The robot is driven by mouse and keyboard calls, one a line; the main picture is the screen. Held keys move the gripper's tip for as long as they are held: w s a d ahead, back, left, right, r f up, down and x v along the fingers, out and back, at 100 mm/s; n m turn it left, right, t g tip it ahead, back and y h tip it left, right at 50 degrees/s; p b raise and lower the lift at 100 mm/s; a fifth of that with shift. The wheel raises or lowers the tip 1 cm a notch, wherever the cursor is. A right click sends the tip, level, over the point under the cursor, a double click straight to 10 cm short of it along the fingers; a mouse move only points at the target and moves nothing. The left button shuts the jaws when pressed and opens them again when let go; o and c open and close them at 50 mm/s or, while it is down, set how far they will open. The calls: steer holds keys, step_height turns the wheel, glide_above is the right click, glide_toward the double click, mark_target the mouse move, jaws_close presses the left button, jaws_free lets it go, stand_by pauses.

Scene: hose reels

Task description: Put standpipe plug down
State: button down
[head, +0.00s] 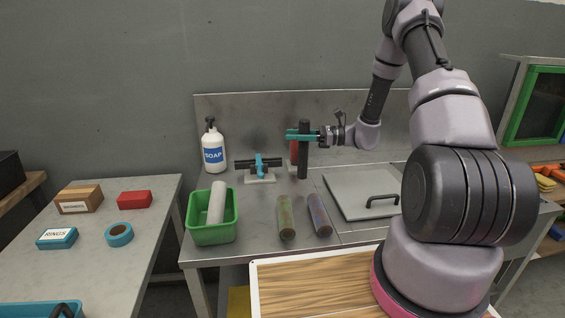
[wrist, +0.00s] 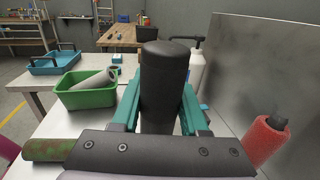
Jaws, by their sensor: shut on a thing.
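The standpipe plug, a plain dark upright cylinder (head: 303,161), stands vertical in the head view near the back of the steel bench. In the wrist view the plug (wrist: 164,75) fills the middle, between the teal fingers. My gripper (head: 303,135) reaches in from the right and is shut on the plug's upper half. Its teal fingers also show in the wrist view (wrist: 160,105). The plug's lower end is close to the bench top (head: 262,213); I cannot tell whether it touches.
A red sleeve with a dark core (wrist: 268,138) stands close behind the plug. A teal-handled valve fitting (head: 260,170) and soap bottle (head: 213,148) are to the left. A green bin (head: 213,233), two mottled tubes (head: 286,217) and a handled grey lid (head: 355,193) lie nearer.

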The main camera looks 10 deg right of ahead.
mark_target(303, 150)
steer(key=shift+d+f, duration=0.1)
steer(key=shift+f, duration=2.45)
steer(key=shift+c, duration=2.2)
jaws_free()
steer(key=shift+f, duration=0.1)
